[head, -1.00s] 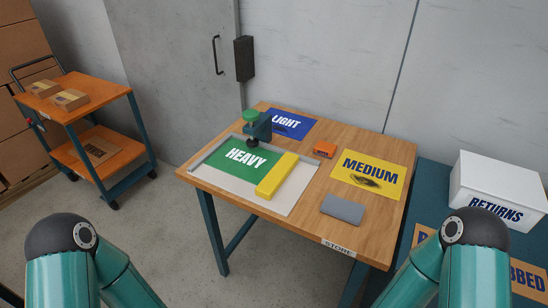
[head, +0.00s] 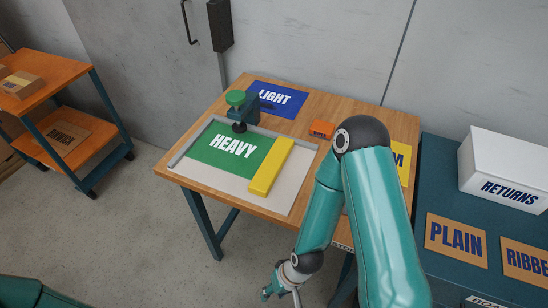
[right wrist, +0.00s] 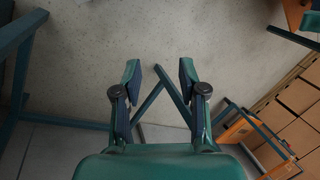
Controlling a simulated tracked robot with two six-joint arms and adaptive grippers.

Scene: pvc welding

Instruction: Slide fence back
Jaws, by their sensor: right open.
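The yellow fence (head: 271,167) is a bar lying on the pale tray board (head: 280,200) on the wooden table, along the right edge of the green HEAVY sheet (head: 232,148). A dark teal press with a green knob (head: 237,98) stands at the board's back edge. My right gripper (head: 280,291) hangs low in front of the table, below the tabletop and away from the fence. In the right wrist view its two fingers (right wrist: 160,85) are spread apart with nothing between them. My left gripper is not in view.
A blue LIGHT sheet (head: 276,98) and an orange block (head: 321,129) lie on the table. My right arm covers most of the yellow MEDIUM sheet. A white RETURNS box (head: 505,165) stands right. An orange cart (head: 60,110) stands left, with open floor between.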

